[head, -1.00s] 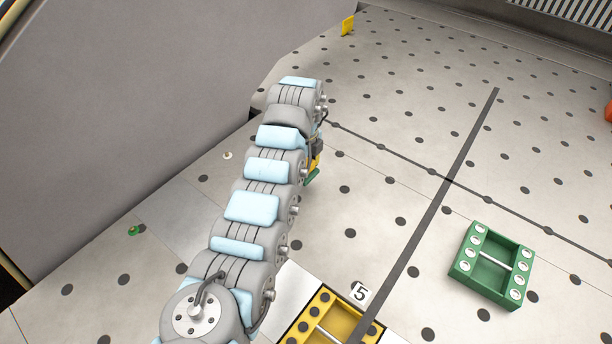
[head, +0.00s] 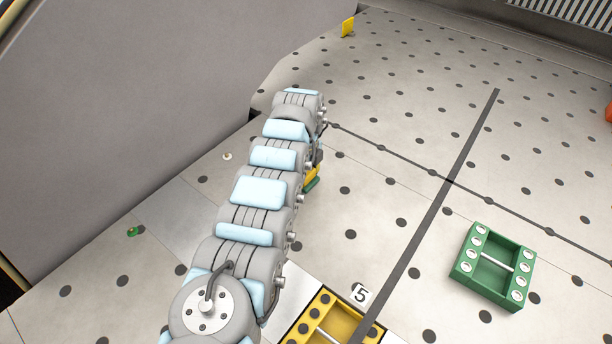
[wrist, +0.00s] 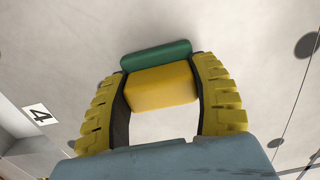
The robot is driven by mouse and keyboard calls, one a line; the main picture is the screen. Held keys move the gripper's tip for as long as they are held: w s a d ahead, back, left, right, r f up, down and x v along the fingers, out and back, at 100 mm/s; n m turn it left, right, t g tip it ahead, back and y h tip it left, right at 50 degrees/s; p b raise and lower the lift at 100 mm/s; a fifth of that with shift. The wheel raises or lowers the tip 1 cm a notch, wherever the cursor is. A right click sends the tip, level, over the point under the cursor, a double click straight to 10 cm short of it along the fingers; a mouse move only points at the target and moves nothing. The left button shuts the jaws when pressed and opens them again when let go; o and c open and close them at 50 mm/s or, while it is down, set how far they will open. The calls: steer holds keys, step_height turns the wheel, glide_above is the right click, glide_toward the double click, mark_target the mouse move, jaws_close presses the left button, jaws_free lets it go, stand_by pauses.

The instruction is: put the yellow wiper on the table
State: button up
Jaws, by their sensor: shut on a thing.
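My gripper (wrist: 161,90) is shut on the yellow wiper in the wrist view. The wiper shows as a yellow block (wrist: 162,87) with a green strip (wrist: 157,54) along its far edge, held between the two ribbed yellow fingers. In the head view, the yellow and green wiper (head: 312,179) shows only in part behind my arm, and most of the gripper is hidden there. The table (head: 400,150) is a pale surface with dark round holes. I cannot tell whether the wiper touches it.
A green holder (head: 494,267) stands at the right, and a yellow holder (head: 325,322) beside the label 5 (head: 361,294) at the bottom. A large grey panel (head: 150,110) rises at the left. The table around the upper middle is clear.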

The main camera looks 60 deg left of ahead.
mark_target(307, 172)
steer(key=shift+f, duration=0.1)
steer(key=o, duration=1.2)
step_height(307, 172, up, 12)
steer(key=shift+w, duration=0.1)
stand_by(0.4)
